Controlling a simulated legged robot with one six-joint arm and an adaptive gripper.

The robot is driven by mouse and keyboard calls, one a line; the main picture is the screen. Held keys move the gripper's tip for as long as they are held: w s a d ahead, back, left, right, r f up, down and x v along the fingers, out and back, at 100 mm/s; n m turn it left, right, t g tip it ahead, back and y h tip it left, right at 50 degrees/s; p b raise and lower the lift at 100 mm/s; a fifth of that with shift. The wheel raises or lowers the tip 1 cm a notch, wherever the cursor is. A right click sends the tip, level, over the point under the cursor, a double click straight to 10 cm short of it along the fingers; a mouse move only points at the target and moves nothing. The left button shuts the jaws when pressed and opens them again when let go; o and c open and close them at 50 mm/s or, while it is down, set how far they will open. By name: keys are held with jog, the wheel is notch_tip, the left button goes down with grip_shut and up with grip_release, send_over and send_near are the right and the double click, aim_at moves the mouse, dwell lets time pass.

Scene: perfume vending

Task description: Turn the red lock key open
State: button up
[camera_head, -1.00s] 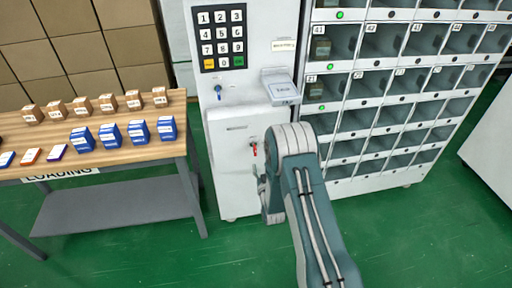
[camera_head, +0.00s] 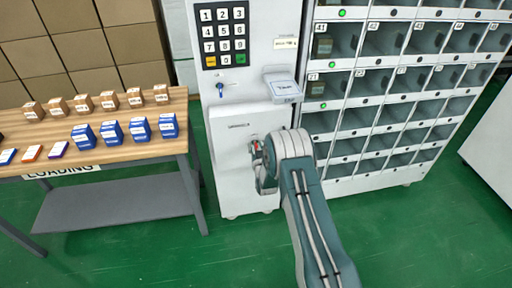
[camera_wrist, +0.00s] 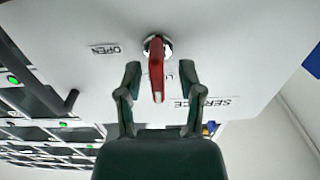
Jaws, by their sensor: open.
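The red lock key (camera_wrist: 156,70) sits in a round metal lock on the white machine panel. In the wrist view it lies between the two open fingers of my gripper (camera_wrist: 160,80), with a gap on each side. The word OPEN (camera_wrist: 105,50) is printed on the panel, left of the lock in that view. In the head view my gripper (camera_head: 256,154) is at the lower panel of the white vending machine (camera_head: 229,151), and the key is mostly hidden behind it.
A blue key (camera_head: 220,89) sits higher on the machine. A tray (camera_head: 283,88) juts out above my arm. Open compartments (camera_head: 385,80) line the right. A wooden table (camera_head: 110,126) with several small boxes stands at the left. Green floor is clear in front.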

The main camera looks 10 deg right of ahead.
grip_shut()
jog(key=shift+d+m, duration=0.1)
jog(key=shift+m, duration=0.2)
jog(key=m, duration=0.3)
jog(key=shift+d+m, duration=0.15)
jog(key=shift+m, duration=0.25)
jog(key=m, duration=0.4)
jog(key=shift+d+f+m, duration=0.15)
jog(key=shift+d+m, duration=0.05)
jog(key=shift+m, duration=0.1)
jog(key=m, duration=0.4)
jog(key=shift+d+f, duration=0.1)
jog(key=shift+f, duration=0.1)
jog(key=shift+s+d+f+m, duration=0.1)
jog(key=shift+f+m, duration=0.05)
jog(key=shift+m, duration=1.1)
jog(key=shift+f+m, duration=0.15)
jog(key=shift+m, duration=1.1)
jog(key=shift+f, duration=0.1)
